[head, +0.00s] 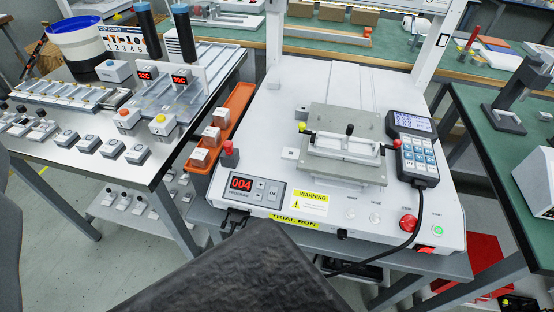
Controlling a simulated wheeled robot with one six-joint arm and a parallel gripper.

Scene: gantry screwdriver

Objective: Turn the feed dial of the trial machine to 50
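The trial machine is a white gantry station with a yellow TRIAL RUN label (298,221) on its front edge. Its program display (241,183) reads 004 in red, with small buttons beside it. Small controls (375,217) sit right of the yellow warning label (310,200); their markings are too small to read. I cannot make out a feed dial or its value. A large dark shape of mine (250,275) fills the bottom centre and covers part of the machine's lower front. Small dark parts show at its upper left end, by the front edge; I cannot make out separate fingertips.
A pendant (413,150) with blue keys and a black cable lies at the machine's right. A red stop button (408,222) and a green button (438,230) are at the front right. An orange tray (232,105) stands left. Benches flank both sides.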

